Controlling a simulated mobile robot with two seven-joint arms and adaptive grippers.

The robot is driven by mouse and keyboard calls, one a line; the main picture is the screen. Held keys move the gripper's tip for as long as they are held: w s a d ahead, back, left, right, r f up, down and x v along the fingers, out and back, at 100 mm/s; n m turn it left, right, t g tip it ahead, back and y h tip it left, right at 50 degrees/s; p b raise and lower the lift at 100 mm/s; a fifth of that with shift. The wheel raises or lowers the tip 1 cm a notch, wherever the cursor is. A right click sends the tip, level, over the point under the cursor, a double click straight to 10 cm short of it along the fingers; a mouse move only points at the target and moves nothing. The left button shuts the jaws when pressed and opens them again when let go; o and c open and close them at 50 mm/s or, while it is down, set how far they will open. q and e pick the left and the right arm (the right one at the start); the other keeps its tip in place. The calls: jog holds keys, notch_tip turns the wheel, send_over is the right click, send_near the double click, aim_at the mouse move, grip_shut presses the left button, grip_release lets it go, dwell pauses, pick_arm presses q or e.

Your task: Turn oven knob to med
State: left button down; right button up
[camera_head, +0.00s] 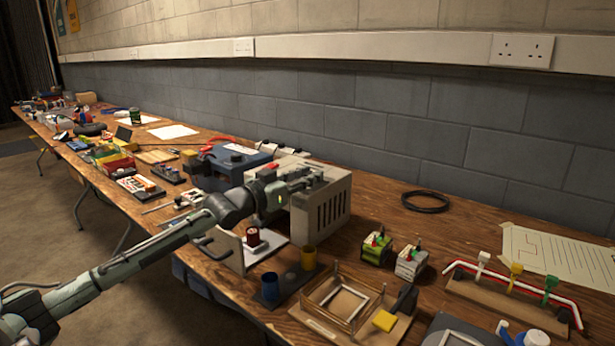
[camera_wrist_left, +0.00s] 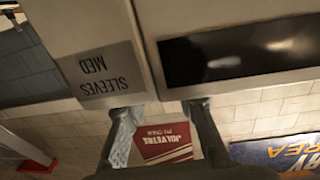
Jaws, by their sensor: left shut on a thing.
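The beige oven (camera_head: 327,212) stands on the workbench, with dark vent slots in its side. My left gripper (camera_head: 297,180) reaches it from the left and covers part of its upper front. In the left wrist view, its two fingers (camera_wrist_left: 160,112) are at the lower edge of the oven face. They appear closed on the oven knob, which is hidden. A label reading SLEEVES MED (camera_wrist_left: 97,75) appears upside down beside the fingers, and a dark window (camera_wrist_left: 235,50) lies to the right. The knob's setting cannot be read. My right gripper is not in view.
A dark red can (camera_head: 253,237) stands on the pale panel before the oven. A blue case (camera_head: 225,165) is close behind the arm. Blue and yellow cups (camera_head: 270,285) and a wooden frame (camera_head: 345,300) crowd the front. Bare bench lies around a black cable loop (camera_head: 425,201).

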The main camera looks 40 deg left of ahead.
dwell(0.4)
pick_arm(q)
jog(key=c, duration=1.2)
grip_release()
jog(key=shift+r, duration=5)
jog(key=shift+f, duration=0.1)
